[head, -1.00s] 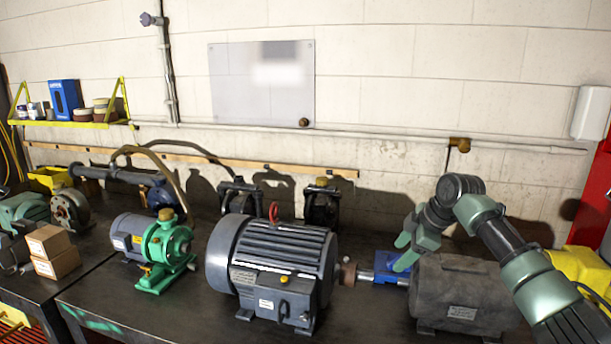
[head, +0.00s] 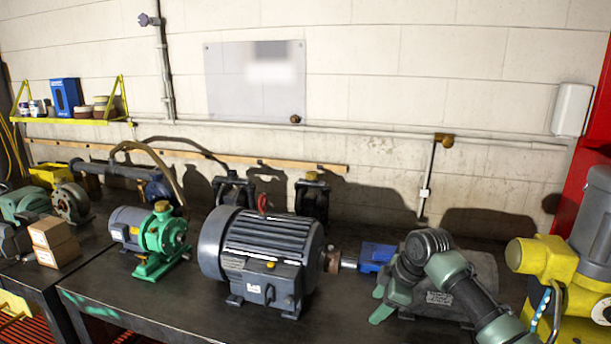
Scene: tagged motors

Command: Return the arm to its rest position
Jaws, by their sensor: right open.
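My right arm comes in from the lower right in the head view. Its green-fingered right gripper (head: 382,305) is open and empty, low over the front part of the bench, in front of the dark grey motor (head: 462,272). The wrist and forearm hide much of that motor. Whether the fingers touch the motor or the bench, I cannot tell. A large blue-grey motor (head: 265,262) with a red lifting eye stands to the left of the gripper, apart from it. My left gripper is not in view.
A blue block (head: 375,257) sits by the shaft between the two motors. A green pump (head: 160,240) stands further left, near cardboard boxes (head: 53,242). A yellow and grey machine (head: 570,270) stands at the right. The bench front (head: 200,310) is clear.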

